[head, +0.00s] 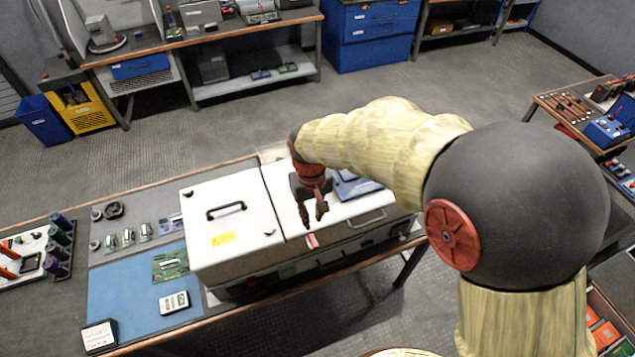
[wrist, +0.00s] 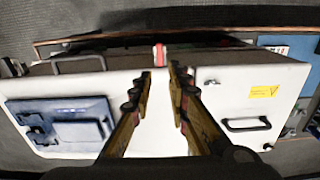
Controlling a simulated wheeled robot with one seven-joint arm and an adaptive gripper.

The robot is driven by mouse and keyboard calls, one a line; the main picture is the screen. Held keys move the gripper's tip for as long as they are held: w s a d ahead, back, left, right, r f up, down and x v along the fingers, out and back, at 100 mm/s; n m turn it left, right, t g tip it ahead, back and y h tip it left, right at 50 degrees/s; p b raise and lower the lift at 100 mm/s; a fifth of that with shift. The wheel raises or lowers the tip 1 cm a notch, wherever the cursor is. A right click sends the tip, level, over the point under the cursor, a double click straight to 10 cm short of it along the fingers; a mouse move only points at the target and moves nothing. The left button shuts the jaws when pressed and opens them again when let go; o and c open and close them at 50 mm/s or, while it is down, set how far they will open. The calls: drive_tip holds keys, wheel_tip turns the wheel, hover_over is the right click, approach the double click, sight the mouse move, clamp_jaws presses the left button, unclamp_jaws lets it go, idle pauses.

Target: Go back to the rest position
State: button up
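The left lid has a black handle (head: 226,210) and a yellow label (head: 223,238). A blue device (head: 355,185) lies on the right lid, partly hidden by my arm.
The cabinet stands on a workbench with a blue mat (head: 125,290), a green circuit board (head: 170,264) and a meter (head: 174,303). A tool rack (head: 32,262) stands at the left. Open floor (head: 180,135) lies behind the bench. Another bench (head: 250,85) stands at the back.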

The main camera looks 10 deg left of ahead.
drive_tip(key=s+d+r+m+t+b, duration=0.1)
drive_tip(key=s+d+m+t+b, duration=0.1)
drive_tip(key=s+d+b, duration=0.3)
drive_tip(key=s+d+r+m+t+b, duration=0.1)
drive_tip(key=s+d+b, duration=0.4)
drive_tip(key=d, duration=0.9)
drive_tip(key=s+d+r+m+t+b, duration=0.2)
drive_tip(key=s+d+b, duration=0.3)
drive_tip(key=d, duration=0.4)
drive_tip(key=shift+d+m+t+b, duration=0.35)
drive_tip(key=shift+m+b, duration=0.25)
drive_tip(key=shift+b, duration=0.15)
drive_tip(key=shift+r, duration=0.1)
